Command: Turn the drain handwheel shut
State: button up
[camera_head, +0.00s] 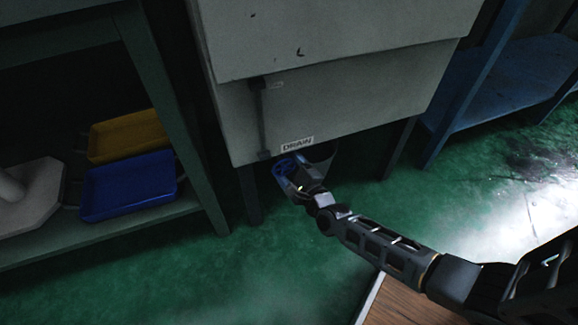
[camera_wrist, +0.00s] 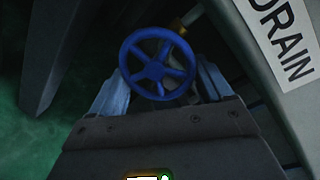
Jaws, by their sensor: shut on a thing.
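The drain handwheel (camera_wrist: 155,70) is a blue spoked wheel in the upper middle of the wrist view. In the head view the handwheel (camera_head: 282,169) shows small below the front of a grey cabinet, partly hidden by my gripper. My gripper (camera_wrist: 160,85) has one pale finger on each side of the wheel and is shut on it. The exact finger contact on the rim is hard to see. In the head view my gripper (camera_head: 294,178) reaches in from the lower right. A brass-coloured fitting (camera_wrist: 177,25) shows behind the wheel.
The grey cabinet (camera_head: 340,95) carries a DRAIN label (camera_head: 297,145) just above the wheel. A dark cabinet leg (camera_head: 250,195) stands left of it. A shelf at left holds a yellow tray (camera_head: 128,135) and a blue tray (camera_head: 128,187). A blue rack (camera_head: 500,85) stands at right.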

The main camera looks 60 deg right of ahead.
jog(key=shift+d+f+m+t, duration=0.1)
jog(key=shift+f+m+t, duration=0.15)
jog(key=shift+m, duration=0.75)
jog(key=shift+d+f+m+t, duration=0.15)
jog(key=shift+m+t, duration=0.1)
jog(key=shift+m, duration=0.75)
jog(key=shift+s, duration=0.1)
jog(key=o, duration=0.7)
jog(key=shift+c, duration=0.2)
jog(key=shift+o, duration=0.5)
jog(key=shift+a, duration=0.2)
jog(key=p+v, duration=0.3)
jog(key=v, duration=0.4)
jog(key=shift+s, duration=0.3)
jog(key=shift+a, duration=0.15)
